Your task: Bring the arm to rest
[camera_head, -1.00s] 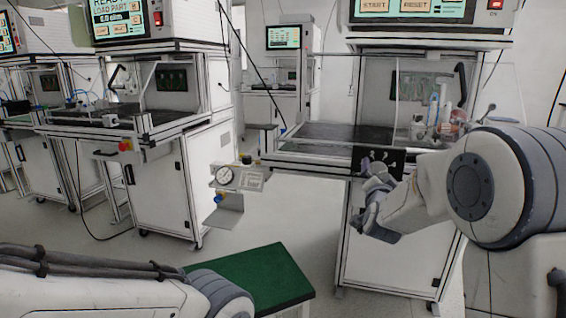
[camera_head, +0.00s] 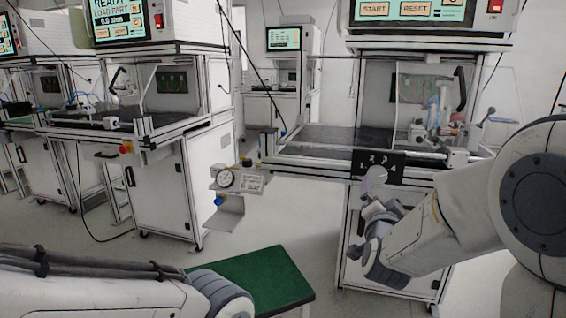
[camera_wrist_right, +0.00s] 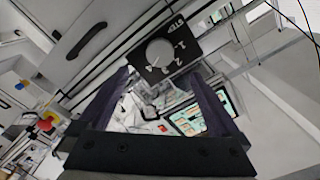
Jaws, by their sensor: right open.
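My right gripper (camera_head: 367,226) is in front of the right test station, just below a black step-switch panel (camera_head: 392,168) with white numbers. In the right wrist view the gripper (camera_wrist_right: 162,80) is open, its two dark fingers apart with nothing held between them. The panel (camera_wrist_right: 182,38) and its round pale knob (camera_wrist_right: 160,52) show beyond the fingertips, and the knob also shows in the head view (camera_head: 375,180). The gripper looks apart from the knob. My right arm (camera_head: 440,235) comes in from the right. My left arm (camera_head: 90,290) lies along the lower left; its gripper is out of view.
The right station's work surface (camera_head: 335,137) and frame stand behind my right gripper. A dial gauge (camera_head: 226,180) sits on a bracket at the station's left. A green-topped table (camera_head: 265,275) is low in the middle. Another station (camera_head: 155,185) stands left; open floor lies between.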

